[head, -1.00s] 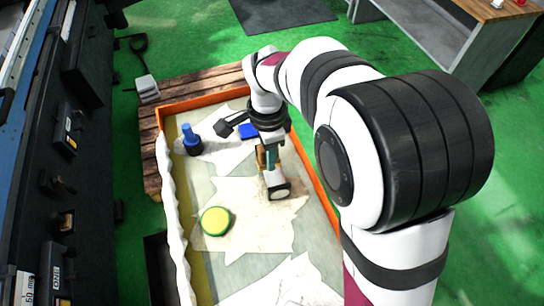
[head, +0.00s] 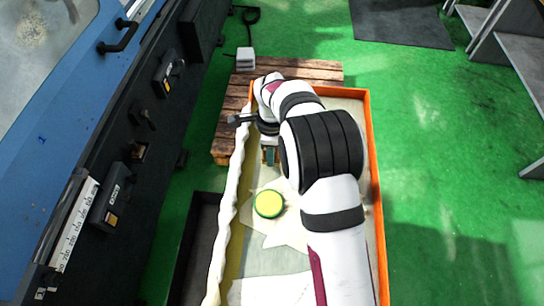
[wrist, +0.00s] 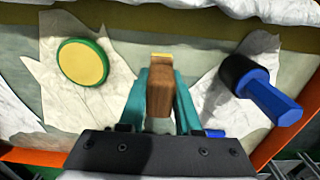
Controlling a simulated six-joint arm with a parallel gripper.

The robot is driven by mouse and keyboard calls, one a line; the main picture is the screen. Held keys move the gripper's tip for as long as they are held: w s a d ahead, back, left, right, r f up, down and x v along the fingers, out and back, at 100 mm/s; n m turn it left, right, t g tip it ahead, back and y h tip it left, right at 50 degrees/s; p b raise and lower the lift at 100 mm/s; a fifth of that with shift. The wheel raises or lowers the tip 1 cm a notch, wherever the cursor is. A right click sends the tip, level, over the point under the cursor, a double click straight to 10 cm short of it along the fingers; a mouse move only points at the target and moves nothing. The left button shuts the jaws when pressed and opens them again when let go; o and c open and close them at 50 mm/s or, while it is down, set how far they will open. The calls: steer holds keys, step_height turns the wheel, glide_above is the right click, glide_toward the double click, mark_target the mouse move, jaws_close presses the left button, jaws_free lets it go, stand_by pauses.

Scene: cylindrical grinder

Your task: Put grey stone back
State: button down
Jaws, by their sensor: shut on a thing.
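My gripper (wrist: 160,98) has teal fingers shut on a brown wood-coloured block (wrist: 159,92) with a yellow far end. The block sits between the fingers, above the sheet-covered tray. In the head view my gripper (head: 269,157) is small, above the tray's far left part, and my arm hides much of what is around it. I cannot pick out a grey stone for certain in either view.
The orange-rimmed tray (head: 376,215) holds a yellow disc with green rim (head: 269,203), also in the wrist view (wrist: 83,62), and a blue-and-black tool (wrist: 262,90). A white block (head: 245,58) stands by the pallet (head: 228,140). The dark machine (head: 120,150) borders the left.

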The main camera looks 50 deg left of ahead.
steer(key=shift+f, duration=1.2)
steer(key=shift+f, duration=0.1)
steer(key=c, duration=0.6)
jaws_free()
